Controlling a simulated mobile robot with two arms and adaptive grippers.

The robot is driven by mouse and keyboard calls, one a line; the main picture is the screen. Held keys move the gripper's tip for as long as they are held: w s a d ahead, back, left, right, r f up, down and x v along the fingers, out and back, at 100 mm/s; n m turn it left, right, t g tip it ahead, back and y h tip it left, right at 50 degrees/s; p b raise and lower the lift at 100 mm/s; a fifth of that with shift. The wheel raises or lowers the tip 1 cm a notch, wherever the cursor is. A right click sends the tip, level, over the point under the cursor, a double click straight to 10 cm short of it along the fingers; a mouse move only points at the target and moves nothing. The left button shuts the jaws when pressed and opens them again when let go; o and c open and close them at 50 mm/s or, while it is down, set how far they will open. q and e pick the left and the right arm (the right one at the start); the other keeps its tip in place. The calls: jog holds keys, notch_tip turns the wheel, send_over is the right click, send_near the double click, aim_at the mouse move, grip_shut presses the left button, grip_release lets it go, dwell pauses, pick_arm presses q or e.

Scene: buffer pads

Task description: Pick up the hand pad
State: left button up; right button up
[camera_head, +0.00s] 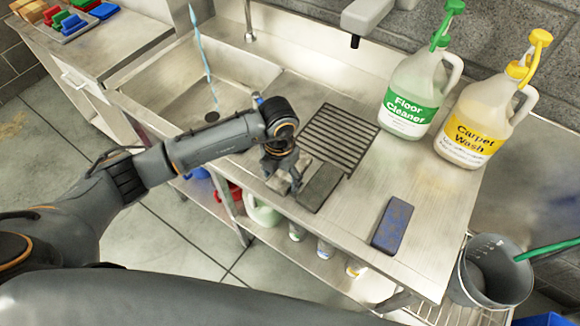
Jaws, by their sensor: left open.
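A dark grey flat rectangular pad (321,187) lies on the steel counter in front of the drain grate. I cannot tell for certain which of the two is the hand pad. My left gripper (284,178) is open and points down just left of the grey pad, close to its left edge. Whether a finger touches that pad is unclear. My right gripper is out of view.
A ribbed dark grate (340,137) lies behind the grey pad. A Floor Cleaner jug (411,95) and a Carpet Wash jug (480,125) stand at the back right. The sink (190,88) is left. A grey bucket (492,270) stands right. Counter around the blue pad is clear.

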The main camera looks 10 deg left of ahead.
pick_arm(q)
jog(key=shift+f, duration=0.4)
jog(key=c, duration=0.9)
jog(key=shift+r, duration=0.1)
jog(key=shift+r+b, duration=0.55)
jog(key=shift+b, duration=0.05)
jog(key=shift+s+d+r+b, duration=0.7)
jog(key=shift+s+d+r, duration=0.85)
jog(key=shift+d+r, duration=0.3)
jog(key=shift+s+d+r+b, duration=0.7)
jog(key=shift+s+d+r, duration=0.95)
jog(key=shift+r, duration=0.45)
jog(key=shift+s+d+r+b, duration=0.7)
jog(key=shift+s+d+r, duration=0.75)
jog(key=shift+d+r, duration=0.45)
jog(key=shift+a, duration=0.1)
